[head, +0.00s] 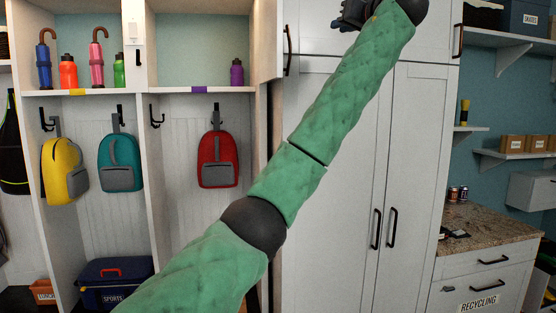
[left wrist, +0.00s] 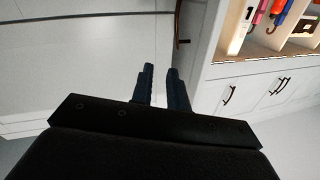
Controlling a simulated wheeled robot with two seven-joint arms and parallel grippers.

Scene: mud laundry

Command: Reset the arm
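My left arm (head: 335,105), in padded green with dark joints, reaches from the bottom left up to the top right of the head view. It passes in front of the tall white cabinet. My left gripper (head: 352,14) is dark and partly cut off at the top edge, in front of the upper cabinet doors. In the left wrist view, the two dark fingers of the left gripper (left wrist: 160,72) stand a little apart with nothing between them. My right arm and gripper are not in view.
The tall white cabinet (head: 345,205) has closed doors. Cubbies at left hold a yellow backpack (head: 64,170), a teal backpack (head: 120,160), a red backpack (head: 218,158) and a blue sports bin (head: 115,285). A granite counter (head: 490,228) stands at right, with wall shelves above.

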